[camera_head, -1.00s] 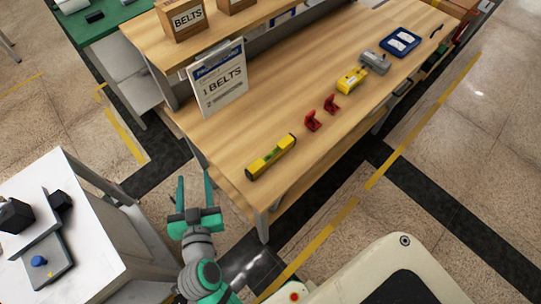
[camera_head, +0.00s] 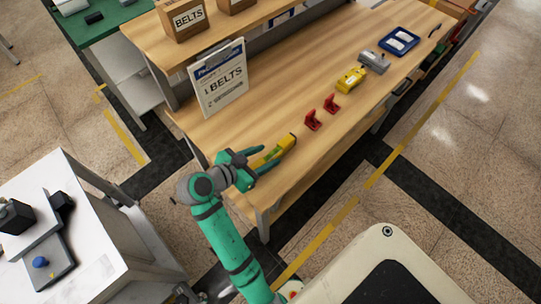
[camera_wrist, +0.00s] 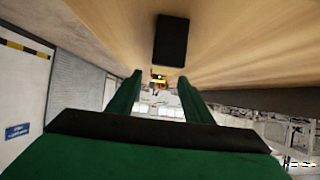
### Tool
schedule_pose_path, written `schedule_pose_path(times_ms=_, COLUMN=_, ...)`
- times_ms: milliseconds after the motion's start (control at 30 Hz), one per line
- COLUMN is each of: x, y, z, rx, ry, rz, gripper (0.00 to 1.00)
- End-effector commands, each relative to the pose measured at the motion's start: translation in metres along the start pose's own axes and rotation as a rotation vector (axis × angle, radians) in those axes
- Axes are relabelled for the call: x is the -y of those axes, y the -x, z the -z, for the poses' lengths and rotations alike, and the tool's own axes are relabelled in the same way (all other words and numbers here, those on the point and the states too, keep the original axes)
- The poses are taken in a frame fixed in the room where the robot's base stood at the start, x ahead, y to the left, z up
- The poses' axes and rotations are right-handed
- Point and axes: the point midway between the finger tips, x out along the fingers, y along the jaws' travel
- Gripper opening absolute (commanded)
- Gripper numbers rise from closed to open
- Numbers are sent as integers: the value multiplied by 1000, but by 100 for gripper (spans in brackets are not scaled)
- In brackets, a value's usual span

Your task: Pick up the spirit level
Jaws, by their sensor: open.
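The spirit level (camera_head: 286,146) is a yellow bar lying near the front left edge of the wooden table. My gripper (camera_head: 270,151) is open at the level's near-left end. In the head view its green fingers appear one on either side of the bar and hide part of it. In the wrist view, a dark block (camera_wrist: 172,40), apparently the level's end, shows on the wood above and between the open fingers (camera_wrist: 165,82). I cannot tell whether the fingers touch the level.
Two red brackets (camera_head: 321,113), a yellow item (camera_head: 351,80), a grey item (camera_head: 374,63) and a blue tray (camera_head: 414,42) stand farther along the table (camera_head: 225,133). A white cabinet (camera_head: 100,235) is at left.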

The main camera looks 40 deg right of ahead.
Motion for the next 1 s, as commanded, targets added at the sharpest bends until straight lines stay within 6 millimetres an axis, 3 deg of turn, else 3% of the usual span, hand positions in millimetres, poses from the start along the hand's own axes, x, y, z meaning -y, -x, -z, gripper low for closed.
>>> schedule_pose_path(times_ms=100, x=0, y=-17, z=0, rx=0, ry=0, rz=-2, gripper=46)
schedule_pose_path(times_ms=367, x=0, y=-34, z=0, rx=0, ry=0, rz=0, gripper=46)
schedule_pose_path(times_ms=633, x=0, y=-70, z=1, rx=0, ry=1, rz=0, gripper=46)
schedule_pose_path(times_ms=1000, x=1, y=-78, z=1, rx=0, ry=1, rz=3, gripper=44)
